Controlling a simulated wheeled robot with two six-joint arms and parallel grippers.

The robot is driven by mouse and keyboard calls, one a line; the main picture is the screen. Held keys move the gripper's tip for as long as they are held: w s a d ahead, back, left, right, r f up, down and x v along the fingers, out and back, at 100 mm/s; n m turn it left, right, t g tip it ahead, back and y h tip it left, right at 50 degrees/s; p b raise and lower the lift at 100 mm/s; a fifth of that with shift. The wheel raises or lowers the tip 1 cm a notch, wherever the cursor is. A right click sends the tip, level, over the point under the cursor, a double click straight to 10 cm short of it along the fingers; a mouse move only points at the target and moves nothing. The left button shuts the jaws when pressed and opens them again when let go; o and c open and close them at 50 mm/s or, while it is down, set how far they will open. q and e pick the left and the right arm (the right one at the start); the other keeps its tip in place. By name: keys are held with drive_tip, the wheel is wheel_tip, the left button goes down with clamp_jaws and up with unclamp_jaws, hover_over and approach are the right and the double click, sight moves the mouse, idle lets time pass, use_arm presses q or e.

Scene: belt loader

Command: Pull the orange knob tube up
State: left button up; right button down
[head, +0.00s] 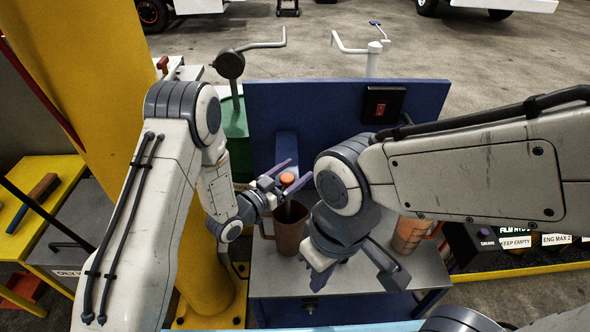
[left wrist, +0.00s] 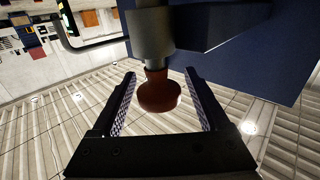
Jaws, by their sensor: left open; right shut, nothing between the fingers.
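The orange knob (head: 287,179) stands at the front of the blue panel, above a brown mug. In the left wrist view the knob (left wrist: 158,93) is a dark red-orange round end on a grey tube (left wrist: 151,34). My left gripper (head: 290,176) is open, with one finger on each side of the knob; in the left wrist view a gap shows between the knob and each finger (left wrist: 161,108). My right gripper (head: 319,282) is shut and empty, lower and to the right, over the grey shelf.
The brown mug (head: 291,230) and an orange-marked jug (head: 408,236) stand on the grey shelf (head: 270,275). The blue panel (head: 290,105) carries a black box with a red switch (head: 381,107). A yellow post (head: 112,75) rises at left.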

use_arm(q)
drive_tip(key=shift+w+d, duration=0.15)
drive_tip(key=shift+c, duration=0.3)
clamp_jaws()
idle(1.1)
